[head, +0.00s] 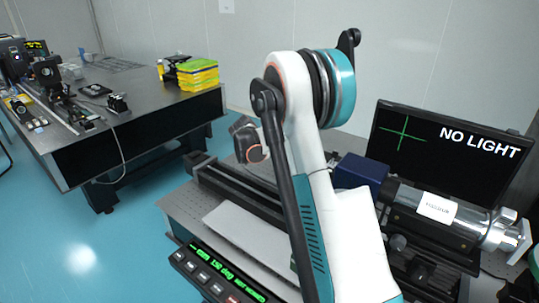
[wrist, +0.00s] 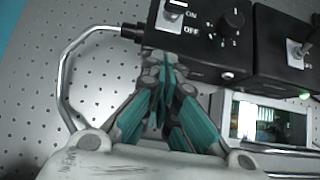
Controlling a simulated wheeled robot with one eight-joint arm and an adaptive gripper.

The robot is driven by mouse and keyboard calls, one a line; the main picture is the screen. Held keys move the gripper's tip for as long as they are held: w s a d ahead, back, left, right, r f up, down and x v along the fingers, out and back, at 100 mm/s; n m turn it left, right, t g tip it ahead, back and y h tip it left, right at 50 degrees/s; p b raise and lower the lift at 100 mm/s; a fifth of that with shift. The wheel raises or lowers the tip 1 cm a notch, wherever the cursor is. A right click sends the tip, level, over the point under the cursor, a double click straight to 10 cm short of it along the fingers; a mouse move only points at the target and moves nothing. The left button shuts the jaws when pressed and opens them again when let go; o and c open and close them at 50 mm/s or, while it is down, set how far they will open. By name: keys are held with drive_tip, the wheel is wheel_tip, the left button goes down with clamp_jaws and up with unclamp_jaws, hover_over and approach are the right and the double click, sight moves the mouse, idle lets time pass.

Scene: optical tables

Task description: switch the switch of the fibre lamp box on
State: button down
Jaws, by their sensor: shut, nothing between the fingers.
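In the wrist view, a black box (wrist: 203,55) at the top has a rocker switch (wrist: 177,9) marked ON and OFF, a round knob (wrist: 232,19) and a small light-coloured indicator near its lower edge. A bent metal tube (wrist: 62,85) meets its left side, so it looks like the fibre lamp box. The rocker is near the top edge of the picture and I cannot tell its position. My gripper (wrist: 164,62), with teal fingers, is shut and empty. Its tips are just below the box's front in the picture; contact cannot be told. The head view does not clearly show the lamp box or fingertips.
A second black box (wrist: 284,48) with a toggle switch (wrist: 300,50) stands right of the lamp box. In the head view, a monitor (head: 440,150) reads "NO LIGHT" behind a metal cylinder (head: 437,208). Another optical table (head: 150,107) stands at left, with open blue floor before it.

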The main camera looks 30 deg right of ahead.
drive_tip(key=shift+w+d+r+b, duration=0.15)
drive_tip(key=shift+w+d+r, duration=0.05)
drive_tip(key=shift+d+r, duration=0.45)
drive_tip(key=shift+w+d+r+b, duration=0.2)
drive_tip(key=shift+d+r, duration=0.25)
drive_tip(key=shift+d, duration=0.3)
drive_tip(key=shift+d+r+y+p, duration=0.1)
drive_tip(key=shift+r+y+p, duration=0.15)
drive_tip(key=shift+p, duration=0.2)
